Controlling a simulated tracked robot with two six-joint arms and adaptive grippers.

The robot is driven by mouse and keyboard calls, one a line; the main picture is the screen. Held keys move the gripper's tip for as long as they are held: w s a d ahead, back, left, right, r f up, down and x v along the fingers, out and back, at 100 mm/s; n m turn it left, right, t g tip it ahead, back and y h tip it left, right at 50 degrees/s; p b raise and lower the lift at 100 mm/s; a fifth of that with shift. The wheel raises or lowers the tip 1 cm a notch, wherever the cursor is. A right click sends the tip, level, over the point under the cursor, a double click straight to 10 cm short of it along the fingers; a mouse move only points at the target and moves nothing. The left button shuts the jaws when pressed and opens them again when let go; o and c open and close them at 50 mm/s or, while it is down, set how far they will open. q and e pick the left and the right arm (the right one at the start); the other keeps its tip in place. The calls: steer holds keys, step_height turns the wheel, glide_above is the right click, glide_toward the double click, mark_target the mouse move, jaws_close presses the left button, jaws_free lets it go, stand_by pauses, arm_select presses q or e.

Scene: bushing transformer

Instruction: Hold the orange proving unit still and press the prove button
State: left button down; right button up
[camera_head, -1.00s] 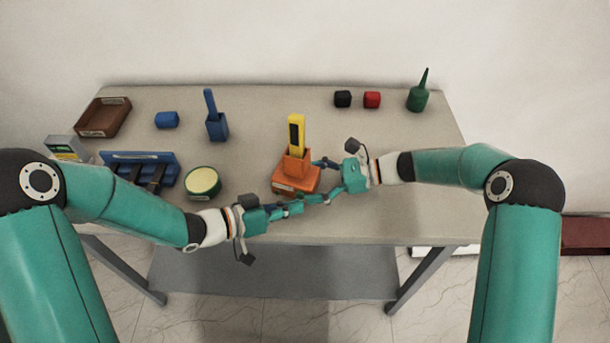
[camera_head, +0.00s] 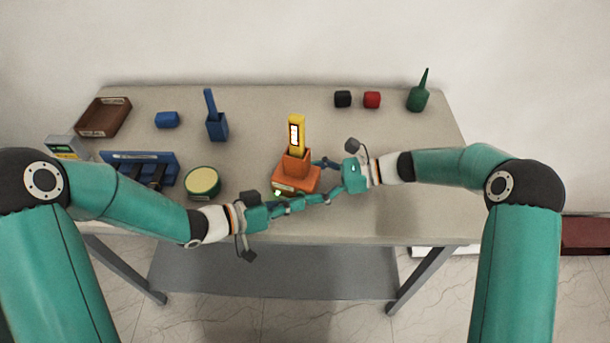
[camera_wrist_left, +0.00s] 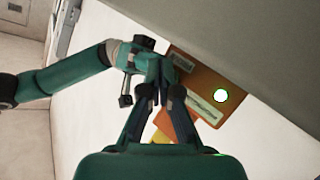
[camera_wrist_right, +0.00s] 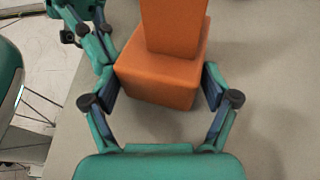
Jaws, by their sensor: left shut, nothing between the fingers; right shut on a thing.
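The orange proving unit (camera_head: 284,184) stands on the table, with a yellow tester (camera_head: 297,130) upright in its holder. The tester's display is lit white. A green light glows on the unit's front face, and it shows as a bright green-ringed disc in the left wrist view (camera_wrist_left: 221,95). My right gripper (camera_wrist_right: 160,88) is shut on the orange unit, one finger on each side. My left gripper (camera_head: 298,204) is shut and empty, its fingertips close in front of the unit. Whether they touch it, I cannot tell. The prove button is not clearly distinguishable.
A green-rimmed round container (camera_head: 203,182) and a blue rack (camera_head: 140,168) stand left of the unit. Behind are a blue holder (camera_head: 216,127), blue block (camera_head: 167,119), brown tray (camera_head: 104,117), black (camera_head: 343,99) and red (camera_head: 372,100) blocks, and a green bottle (camera_head: 418,99).

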stand_by(0.4)
arm_select(q)
steer(key=shift+s+a, duration=0.15)
steer(key=shift+s, duration=0.25)
steer(key=shift+s+a, duration=0.3)
steer(key=shift+s, duration=0.65)
steer(key=shift+s+a, duration=0.35)
steer(key=shift+s, duration=0.6)
steer(key=shift+s+a, duration=0.3)
steer(key=shift+s, duration=0.65)
arm_select(e)
steer(key=o, duration=0.7)
steer(key=shift+c, duration=0.2)
